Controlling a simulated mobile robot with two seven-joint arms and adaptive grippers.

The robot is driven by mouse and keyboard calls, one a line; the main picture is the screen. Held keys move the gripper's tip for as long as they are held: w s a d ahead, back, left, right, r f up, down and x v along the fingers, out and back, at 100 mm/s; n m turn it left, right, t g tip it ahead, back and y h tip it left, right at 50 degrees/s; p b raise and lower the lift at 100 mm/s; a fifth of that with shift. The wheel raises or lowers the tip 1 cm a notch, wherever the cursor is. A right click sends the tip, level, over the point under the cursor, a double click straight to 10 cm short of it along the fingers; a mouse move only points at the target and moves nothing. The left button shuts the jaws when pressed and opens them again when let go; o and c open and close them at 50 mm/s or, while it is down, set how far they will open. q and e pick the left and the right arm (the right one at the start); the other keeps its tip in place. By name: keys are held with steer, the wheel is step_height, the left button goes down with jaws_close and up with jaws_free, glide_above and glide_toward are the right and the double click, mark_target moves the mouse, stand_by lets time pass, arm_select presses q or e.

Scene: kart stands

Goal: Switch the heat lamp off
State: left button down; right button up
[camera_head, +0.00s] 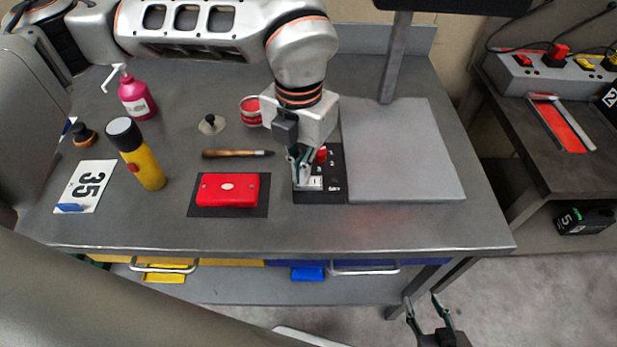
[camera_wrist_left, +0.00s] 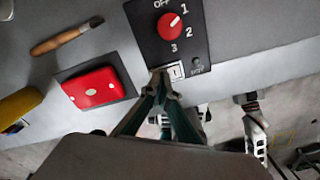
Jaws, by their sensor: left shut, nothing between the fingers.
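A black control box (camera_head: 326,160) stands on the bench. In the left wrist view its red knob (camera_wrist_left: 168,27) is ringed by OFF, 1, 2 and 3, its white mark towards the 1. A white rocker switch (camera_wrist_left: 175,72) is at the box's near edge. My left gripper (camera_head: 299,178) points down at this switch, shut and empty, its tips at or just above it; contact cannot be told. The dark lamp head (camera_head: 455,4) on a grey post is mostly out of view. My right gripper (camera_head: 423,297) is open and empty, off the bench's front right corner.
A red case (camera_head: 228,189) on a dark mat lies left of the box, with a wooden-handled brush (camera_head: 237,153) behind it. A yellow torch (camera_head: 144,170) and pink bottle (camera_head: 137,100) stand further left. The grey plate (camera_head: 405,150) right of the box is bare.

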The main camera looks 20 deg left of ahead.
arm_select(q)
steer(key=shift+f, duration=0.3)
steer(key=shift+r+p, duration=0.65)
steer(key=shift+r, duration=1.1)
steer(key=shift+r+p, duration=0.75)
steer(key=shift+r, duration=1.05)
steer(key=shift+s+f, duration=0.1)
